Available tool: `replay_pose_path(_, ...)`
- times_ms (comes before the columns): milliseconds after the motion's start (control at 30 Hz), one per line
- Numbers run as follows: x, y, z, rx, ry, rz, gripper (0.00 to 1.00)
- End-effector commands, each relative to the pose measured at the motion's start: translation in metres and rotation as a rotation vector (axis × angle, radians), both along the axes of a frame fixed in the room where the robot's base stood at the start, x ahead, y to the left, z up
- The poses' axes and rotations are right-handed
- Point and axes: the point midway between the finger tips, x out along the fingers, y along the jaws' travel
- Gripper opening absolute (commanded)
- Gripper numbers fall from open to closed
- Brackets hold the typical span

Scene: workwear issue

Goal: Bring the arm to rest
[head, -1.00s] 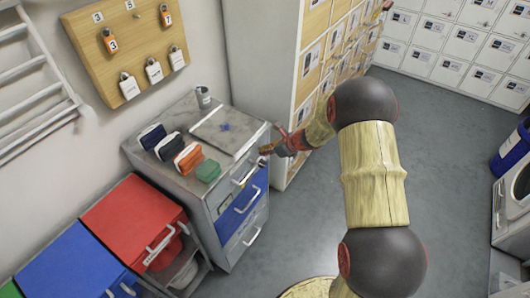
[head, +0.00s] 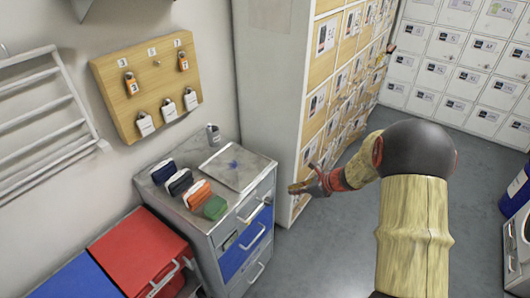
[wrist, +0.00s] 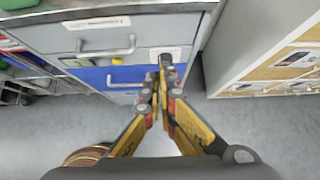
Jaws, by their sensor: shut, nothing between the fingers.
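My gripper (head: 298,188) is at the end of my raised arm, in the air to the right of the drawer cabinet (head: 205,240) and in front of the wooden-doored lockers. In the wrist view my gripper (wrist: 162,82) points at the cabinet's drawer fronts, with its fingertips together and nothing between them. It looks apart from the drawers. The part of my arm nearest the head camera hides some of the floor at the right.
On the cabinet top are several small cases, one a green case (head: 215,207), a flat tray (head: 235,168) and a grey cup (head: 213,134). A padlock board (head: 150,85) hangs above. Tall lockers (head: 312,100) stand close behind my gripper. Grey floor (head: 320,250) is clear.

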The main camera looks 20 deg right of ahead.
Motion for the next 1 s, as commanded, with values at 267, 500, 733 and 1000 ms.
replay_pose_path(267,-0.003,0.003,-0.001,-0.055,-0.038,0.088,0.0)
replay_pose_path(500,-0.083,0.032,-0.012,-0.252,-0.075,0.559,0.0)
replay_pose_path(733,-0.16,0.061,0.046,-0.503,-0.186,1.099,0.0)
replay_pose_path(1000,-0.248,0.079,0.126,-0.853,-0.302,1.695,0.0)
